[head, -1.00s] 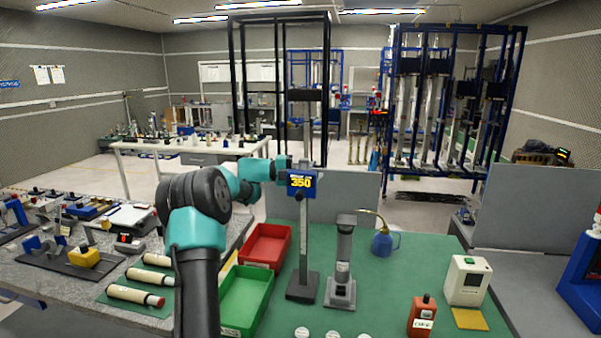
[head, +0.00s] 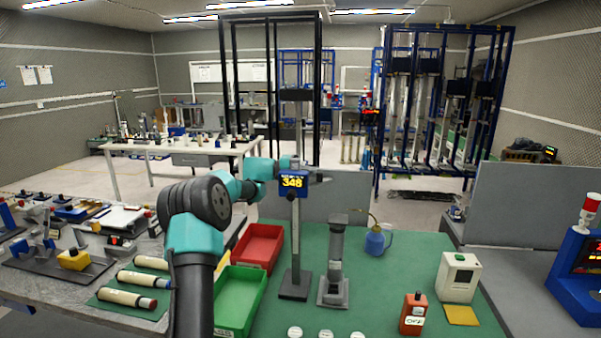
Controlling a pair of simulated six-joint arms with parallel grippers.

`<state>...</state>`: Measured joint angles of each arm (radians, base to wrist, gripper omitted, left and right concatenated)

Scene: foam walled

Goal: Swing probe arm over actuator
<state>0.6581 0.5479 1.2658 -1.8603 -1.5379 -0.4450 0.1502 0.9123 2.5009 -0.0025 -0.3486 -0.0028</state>
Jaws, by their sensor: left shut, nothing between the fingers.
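A height gauge post (head: 296,245) stands upright on a dark base on the green mat. Its blue display head (head: 293,183) reads 348 in yellow. A short grey probe arm (head: 320,179) sticks out from the right of the head. In the picture its tip is above the top of the grey actuator (head: 335,255), with a clear gap between. The actuator stands upright on a square base, right of the post. My left gripper (head: 289,163) is shut and empty at the upper left of the display head; I cannot tell whether it touches. My right gripper is out of view.
A red bin (head: 262,243) and a green bin (head: 240,298) stand left of the post. A blue oil can (head: 376,240) is right of the actuator. An orange device (head: 413,315) and a white device (head: 459,277) sit at the right. A grey screen (head: 345,191) stands behind.

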